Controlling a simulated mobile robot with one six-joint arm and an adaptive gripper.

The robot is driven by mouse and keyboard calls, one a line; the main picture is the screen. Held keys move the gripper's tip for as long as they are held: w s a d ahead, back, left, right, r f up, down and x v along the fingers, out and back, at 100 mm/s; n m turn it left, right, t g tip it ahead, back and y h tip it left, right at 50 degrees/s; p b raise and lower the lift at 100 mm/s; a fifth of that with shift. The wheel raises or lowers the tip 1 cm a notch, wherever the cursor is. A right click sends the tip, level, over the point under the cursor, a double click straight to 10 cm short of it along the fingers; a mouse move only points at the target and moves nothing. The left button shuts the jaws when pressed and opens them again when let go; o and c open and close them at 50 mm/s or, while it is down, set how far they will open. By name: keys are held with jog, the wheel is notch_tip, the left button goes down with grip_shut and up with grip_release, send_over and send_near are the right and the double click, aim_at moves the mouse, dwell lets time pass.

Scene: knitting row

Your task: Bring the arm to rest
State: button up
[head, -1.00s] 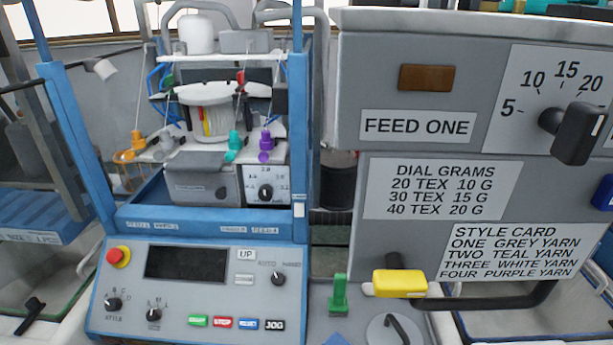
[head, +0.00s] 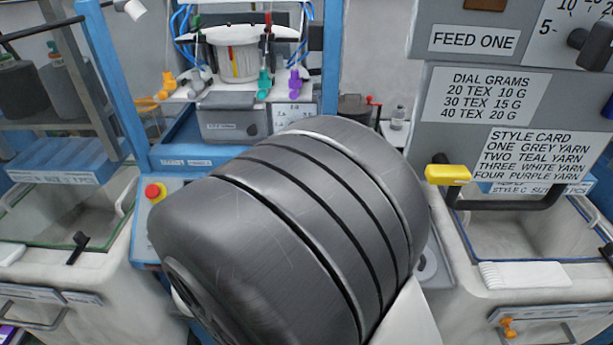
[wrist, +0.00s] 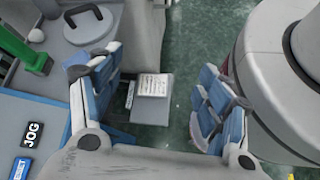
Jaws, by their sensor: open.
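My gripper (wrist: 160,110) shows in the wrist view with its two blue-padded fingers spread wide apart. It is open, with nothing between the fingers. Beyond the gap I see the green floor and a small grey step or box with a white printed card (wrist: 153,85). In the head view a large dark grey link of my arm fills the lower middle, and the gripper itself is hidden there. My arm covers most of the blue machine's control panel; the red stop button (head: 154,191) shows at its left.
The yellow handle (head: 447,174) sits on the grey post at right. Bins stand at left (head: 75,262) and right (head: 535,275).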

jog(key=s+d+r+m+t+y, duration=0.1)
jog(key=s+d+r+m+y, duration=0.1)
jog(key=d+r+m+y, duration=0.2)
jog(key=s+d+r+m+t+y, duration=0.2)
jog(key=r+m+y, duration=0.5)
jog(key=m, duration=0.4)
jog(key=shift+s+d+r+m, duration=0.3)
jog(key=shift+s+d+r, duration=0.55)
jog(key=shift+d, duration=0.45)
jog(key=shift+c, duration=0.5)
